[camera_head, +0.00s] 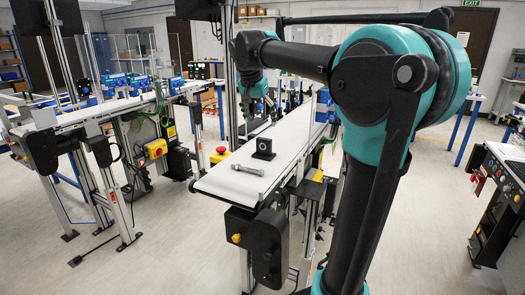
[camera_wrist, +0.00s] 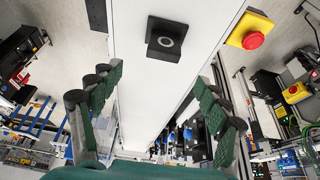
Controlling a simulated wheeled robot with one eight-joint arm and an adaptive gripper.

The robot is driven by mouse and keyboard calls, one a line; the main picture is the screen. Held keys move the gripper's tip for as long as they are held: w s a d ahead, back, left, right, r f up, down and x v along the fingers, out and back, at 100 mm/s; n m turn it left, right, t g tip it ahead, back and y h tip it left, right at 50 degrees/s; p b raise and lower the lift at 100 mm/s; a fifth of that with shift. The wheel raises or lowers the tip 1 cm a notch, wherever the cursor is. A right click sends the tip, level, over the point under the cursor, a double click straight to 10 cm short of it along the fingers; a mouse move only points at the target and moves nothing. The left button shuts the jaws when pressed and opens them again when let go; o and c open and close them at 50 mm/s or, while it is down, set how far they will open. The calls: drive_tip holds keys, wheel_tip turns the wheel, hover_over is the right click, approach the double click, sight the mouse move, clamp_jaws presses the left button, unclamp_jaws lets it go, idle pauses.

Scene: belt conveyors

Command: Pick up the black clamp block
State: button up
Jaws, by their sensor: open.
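The black clamp block (camera_head: 264,149) stands on the near part of the white conveyor belt (camera_head: 228,182). It has an upright plate with a round hole and a flat base. In the wrist view the block (camera_wrist: 167,39) is at the top middle, beyond my fingertips. My gripper (camera_wrist: 158,85) is open and empty, with its green-padded fingers wide apart on either side of the belt. In the head view my gripper (camera_head: 262,104) is above the belt, farther along it than the block, and partly hard to make out.
A silver bolt (camera_head: 247,170) lies on the belt in front of the block. A yellow box with a red emergency button (camera_head: 219,154) sits at the belt's left edge. Another conveyor (camera_head: 95,114) stands to the left. Upright posts rise beside the belt near my arm.

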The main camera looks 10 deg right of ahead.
sight(263, 139)
drive_tip(key=x, duration=0.7)
drive_tip(key=shift+a+x, duration=0.15)
drive_tip(key=shift+x, duration=1.15)
drive_tip(key=shift+a+x, duration=0.2)
drive_tip(key=shift+x, duration=1.1)
drive_tip(key=shift+w, duration=0.1)
drive_tip(key=shift+c, duration=0.6)
drive_tip(key=c, duration=1.2)
drive_tip(key=shift+r, duration=0.1)
drive_tip(key=shift+c, duration=0.2)
